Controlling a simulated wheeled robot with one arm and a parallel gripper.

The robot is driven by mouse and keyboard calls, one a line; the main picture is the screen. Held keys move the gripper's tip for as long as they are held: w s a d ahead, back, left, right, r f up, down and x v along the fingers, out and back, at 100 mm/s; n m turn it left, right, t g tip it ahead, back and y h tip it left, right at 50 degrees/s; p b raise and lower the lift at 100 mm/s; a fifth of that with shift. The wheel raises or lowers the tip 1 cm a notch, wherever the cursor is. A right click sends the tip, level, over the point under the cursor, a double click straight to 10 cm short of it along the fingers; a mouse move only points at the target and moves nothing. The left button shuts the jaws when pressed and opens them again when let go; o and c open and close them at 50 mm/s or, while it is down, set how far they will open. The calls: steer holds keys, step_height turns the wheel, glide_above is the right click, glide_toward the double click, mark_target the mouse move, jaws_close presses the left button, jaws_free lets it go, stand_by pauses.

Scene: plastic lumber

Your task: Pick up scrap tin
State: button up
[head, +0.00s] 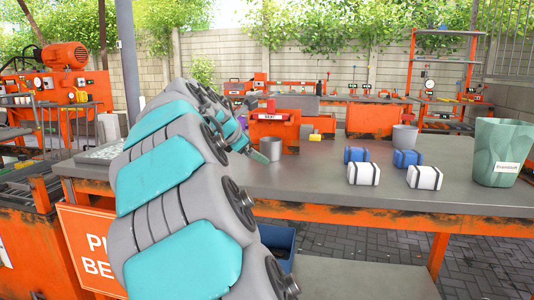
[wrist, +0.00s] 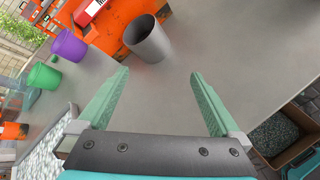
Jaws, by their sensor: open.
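A grey tin (head: 271,149) stands upright on the grey workbench (head: 320,175), just right of my gripper (head: 258,156) in the head view. In the wrist view a grey tin (wrist: 149,42) stands beyond the fingertips, beside an orange machine. My gripper (wrist: 158,75) is open, with nothing between its two teal fingers. A second grey tin (head: 405,138) stands farther right on the bench. No label is readable on either tin. My arm hides part of the bench on the left.
Blue bundles (head: 356,154) and white bundles (head: 363,174) lie to the right, near a tall green bin (head: 502,150). Purple (wrist: 70,45) and green (wrist: 44,76) cups stand left in the wrist view. A box of granules (wrist: 276,137) is at right. Bench surface around the tin is mostly clear.

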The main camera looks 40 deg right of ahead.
mark_target(265, 149)
steer(key=w+d+n, duration=0.1)
steer(key=n, duration=0.1)
steer(key=w+d+f+n+h, duration=0.1)
steer(key=w+n, duration=0.1)
steer(key=w+d+f+n+g+h, duration=0.1)
steer(key=shift+w+d+n, duration=0.15)
steer(key=shift+d+n, duration=0.25)
steer(key=shift+x, duration=3.85)
steer(key=shift+d+r, duration=0.1)
steer(key=shift+r, duration=0.05)
steer(key=c, duration=1.3)
steer(key=shift+o, duration=0.2)
steer(key=shift+r, duration=0.15)
